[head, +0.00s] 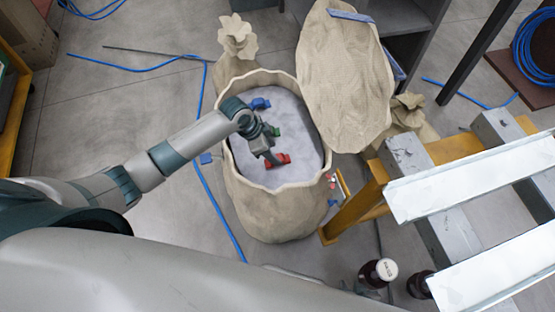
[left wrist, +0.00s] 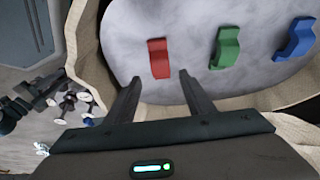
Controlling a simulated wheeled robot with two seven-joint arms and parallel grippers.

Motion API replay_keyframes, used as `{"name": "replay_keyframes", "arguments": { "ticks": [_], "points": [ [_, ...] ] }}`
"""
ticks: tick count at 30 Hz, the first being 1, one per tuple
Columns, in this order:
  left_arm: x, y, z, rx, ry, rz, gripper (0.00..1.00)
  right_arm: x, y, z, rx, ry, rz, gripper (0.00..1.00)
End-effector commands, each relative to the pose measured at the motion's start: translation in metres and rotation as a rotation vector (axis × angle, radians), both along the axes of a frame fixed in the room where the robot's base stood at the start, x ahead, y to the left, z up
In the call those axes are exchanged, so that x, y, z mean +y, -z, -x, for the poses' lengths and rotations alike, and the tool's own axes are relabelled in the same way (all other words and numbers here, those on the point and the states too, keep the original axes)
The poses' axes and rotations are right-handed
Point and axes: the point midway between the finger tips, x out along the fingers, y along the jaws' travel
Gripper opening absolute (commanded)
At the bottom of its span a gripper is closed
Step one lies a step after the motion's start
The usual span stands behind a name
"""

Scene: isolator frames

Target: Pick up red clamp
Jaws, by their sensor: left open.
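The red clamp (head: 278,160) lies on the pale surface inside a tan sack-like container (head: 275,220). It also shows in the left wrist view (left wrist: 159,58), ahead of the fingertips. A green clamp (left wrist: 226,47) lies to its right there, and a blue clamp (left wrist: 296,40) lies further right. In the head view the blue clamp (head: 260,104) is near the container's back and the green one (head: 274,131) is partly hidden by my gripper. My left gripper (left wrist: 157,76) is open and empty, its fingers spread on either side of the red clamp's line and apart from it. My right gripper is not in view.
The container's wavy rim surrounds the clamps. A large tan lid-like piece (head: 345,80) stands against its back right. A yellow frame (head: 360,215) with metal beams is to the right. Bottles (head: 378,272) stand at the front right. Blue cable (head: 212,200) lies on the floor at left.

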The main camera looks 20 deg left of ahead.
Motion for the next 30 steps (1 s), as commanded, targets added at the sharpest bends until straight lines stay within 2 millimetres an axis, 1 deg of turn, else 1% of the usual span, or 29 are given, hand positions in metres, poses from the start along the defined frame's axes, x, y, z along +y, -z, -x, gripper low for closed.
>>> {"name": "replay_keyframes", "arguments": {
  "ticks": [8,11,17,21,24,30],
  "points": [
    [0.0,0.002,0.0,0.001,-0.001,0.001,0.48,0.0,0.0,0.0,0.0,0.0,0.0,0.31],
    [0.0,0.008,0.0,0.003,-0.001,0.001,0.48,0.0,-0.001,0.0,-0.002,0.0,0.0,0.31],
    [0.001,0.033,-0.002,0.003,-0.002,0.001,0.48,0.001,-0.002,-0.001,-0.014,-0.001,-0.002,0.31],
    [-0.005,0.047,-0.005,0.001,-0.001,0.002,0.48,0.0,0.001,0.0,-0.01,-0.002,-0.002,0.31],
    [-0.006,0.052,-0.006,0.002,-0.001,0.0,0.48,0.0,0.001,0.0,-0.009,-0.002,-0.002,0.31],
    [-0.006,0.052,-0.006,0.0,0.0,0.0,0.48,0.001,-0.001,-0.003,-0.012,-0.002,-0.002,0.31]
  ]
}}
